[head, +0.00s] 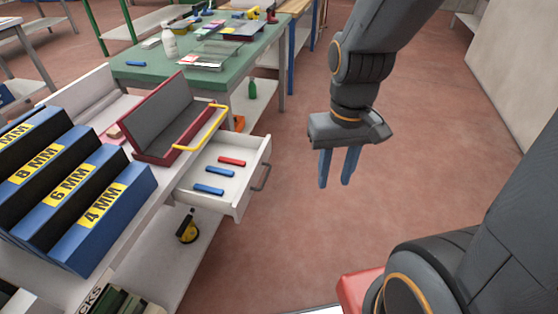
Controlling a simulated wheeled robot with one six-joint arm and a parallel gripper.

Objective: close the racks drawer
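A white drawer (236,204) stands pulled out from the white bench at the left. Its front faces right and carries a grey bar handle (262,178). One red and two blue pieces lie inside it. I see no label on the drawer front. My gripper (336,185) hangs to the right of the handle in the picture, apart from it, with its blue fingers pointing down. A narrow gap shows between the fingers and nothing is between them.
A red-edged grey tray with a yellow handle (202,129) sits on the bench above the drawer. Blue bins (105,225) marked in MM stand at the left. A green table (140,66) is behind. Open red floor (300,230) lies right of the drawer.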

